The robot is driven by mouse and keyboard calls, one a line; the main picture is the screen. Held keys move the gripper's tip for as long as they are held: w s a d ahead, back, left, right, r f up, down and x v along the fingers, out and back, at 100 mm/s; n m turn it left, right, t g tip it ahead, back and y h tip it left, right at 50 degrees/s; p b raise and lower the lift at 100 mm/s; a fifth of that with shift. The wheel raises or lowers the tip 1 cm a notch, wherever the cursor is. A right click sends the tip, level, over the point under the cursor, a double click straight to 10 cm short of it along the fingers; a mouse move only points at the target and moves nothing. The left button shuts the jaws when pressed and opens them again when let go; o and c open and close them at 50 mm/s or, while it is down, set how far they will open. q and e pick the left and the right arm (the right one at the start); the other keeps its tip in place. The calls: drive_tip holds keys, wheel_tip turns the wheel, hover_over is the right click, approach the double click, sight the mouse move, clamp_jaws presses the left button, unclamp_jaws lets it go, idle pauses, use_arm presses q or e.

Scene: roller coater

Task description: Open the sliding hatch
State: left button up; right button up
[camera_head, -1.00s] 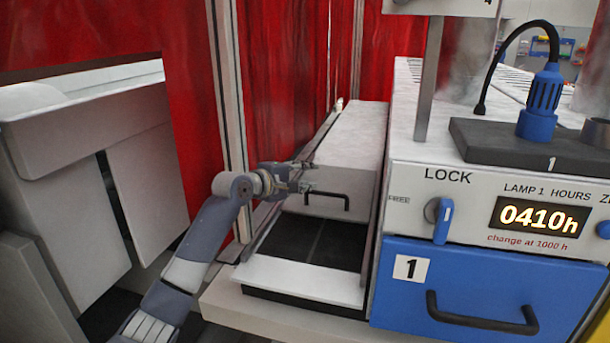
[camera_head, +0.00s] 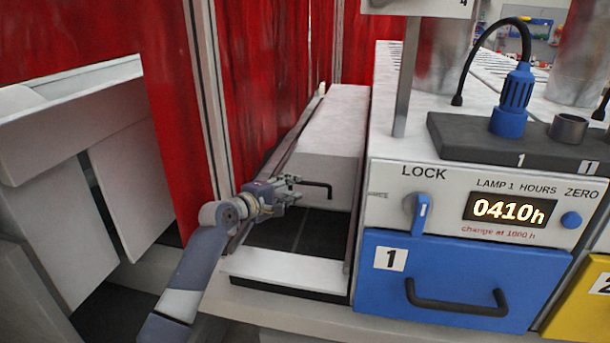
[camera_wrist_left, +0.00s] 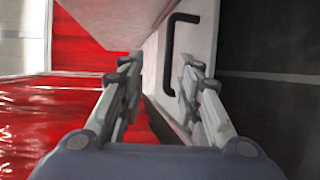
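The sliding hatch (camera_head: 336,130) is a long white cover lying between two rails, left of the control panel. Its black bar handle (camera_head: 328,188) is on its front face, and a dark uncovered opening (camera_head: 290,228) lies in front of it. My left gripper (camera_head: 297,190) is at the left end of the handle, about level with it. In the left wrist view the two fingers are apart (camera_wrist_left: 160,68) with nothing held between them. The handle (camera_wrist_left: 173,52) shows beyond the fingertips, on the white front face. My right gripper is not in view.
The control panel (camera_head: 385,190) with its LOCK knob (camera_head: 416,215) and blue drawer (camera_head: 450,270) stands right of the hatch. A metal post (camera_head: 406,80) rises near it. A red curtain (camera_head: 255,80) and upright frame (camera_head: 205,90) are close on the left.

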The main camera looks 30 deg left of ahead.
sight(308, 184)
use_arm(q)
drive_tip(key=shift+f+x, duration=0.25)
drive_tip(key=shift+x, duration=1.45)
drive_tip(key=shift+f+x, duration=0.25)
drive_tip(key=shift+x, duration=1.4)
drive_tip(key=shift+f+x, duration=0.25)
drive_tip(key=shift+x, duration=1.45)
drive_tip(key=shift+s, duration=0.15)
clamp_jaws()
